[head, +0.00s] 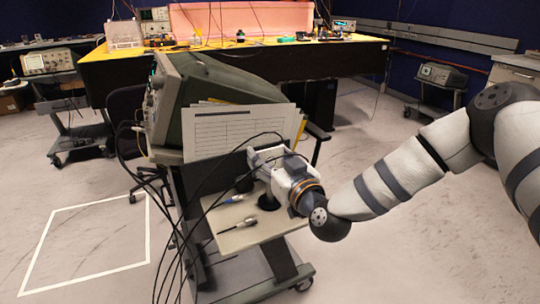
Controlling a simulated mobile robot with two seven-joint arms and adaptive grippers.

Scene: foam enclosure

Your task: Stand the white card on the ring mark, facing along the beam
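My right gripper (262,168) reaches in from the right over a small cart. Its white and dark body covers part of the cart's top, and I cannot make out whether its fingers are open or shut, or hold anything. A white printed sheet (228,132) with a table on it stands upright behind the gripper, against a green-grey instrument; I cannot tell whether it is the task's card. No ring mark or beam can be made out. My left gripper is not in view.
A beige board (262,234) on the cart holds small tools and dark round parts. Black cables hang down in front of the cart. The green-grey instrument (190,95) stands behind. A yellow-topped bench (260,62) lies beyond. A white square outline (148,235) marks clear floor at left.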

